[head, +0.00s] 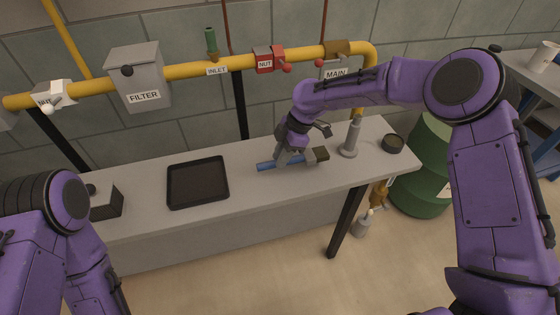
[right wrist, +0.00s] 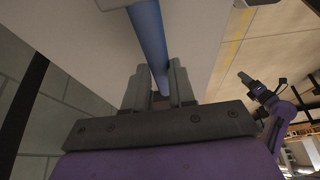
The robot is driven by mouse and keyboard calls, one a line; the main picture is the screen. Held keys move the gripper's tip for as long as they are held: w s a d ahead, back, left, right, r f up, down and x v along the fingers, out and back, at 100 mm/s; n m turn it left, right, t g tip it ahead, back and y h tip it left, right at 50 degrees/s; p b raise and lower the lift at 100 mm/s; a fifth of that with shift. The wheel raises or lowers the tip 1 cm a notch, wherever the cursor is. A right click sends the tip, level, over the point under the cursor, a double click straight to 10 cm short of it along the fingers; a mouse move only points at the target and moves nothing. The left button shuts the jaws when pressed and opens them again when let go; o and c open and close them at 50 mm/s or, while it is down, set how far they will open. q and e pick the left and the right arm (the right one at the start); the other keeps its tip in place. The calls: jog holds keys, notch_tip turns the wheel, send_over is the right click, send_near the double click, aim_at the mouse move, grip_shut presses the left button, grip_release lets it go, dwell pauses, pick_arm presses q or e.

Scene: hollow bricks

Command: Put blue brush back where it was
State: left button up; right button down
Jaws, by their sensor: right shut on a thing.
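The blue brush (head: 265,166) lies level at the grey bench top, to the right of the black tray. Its blue handle points left and its dark, brownish head is at the right. My right gripper (head: 284,160) is shut on the brush near the middle, reaching down from above. In the right wrist view the blue handle (right wrist: 149,35) runs up between the two fingers (right wrist: 159,90). Whether the brush touches the bench is hard to tell.
The black tray (head: 198,205) lies on the bench (head: 140,218). A grey cylinder (head: 351,138) and a dark round dish (head: 392,144) stand to the brush's right. A dark box (head: 106,203) is at the left. Yellow pipes with valves (head: 270,61) run along the wall behind.

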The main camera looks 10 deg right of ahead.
jog(key=f, duration=0.2)
jog(key=f+p, duration=0.1)
jog(key=shift+w+a+f, duration=0.15)
jog(key=shift+w+f, duration=0.1)
jog(key=shift+f, duration=0.1)
jog(key=c, duration=0.9)
grip_release()
jog(key=shift+c, duration=0.2)
jog(key=b+v, duration=0.1)
jog(key=v, duration=1.1)
jog(key=shift+r+b, duration=0.1)
jog(key=shift+b, duration=0.25)
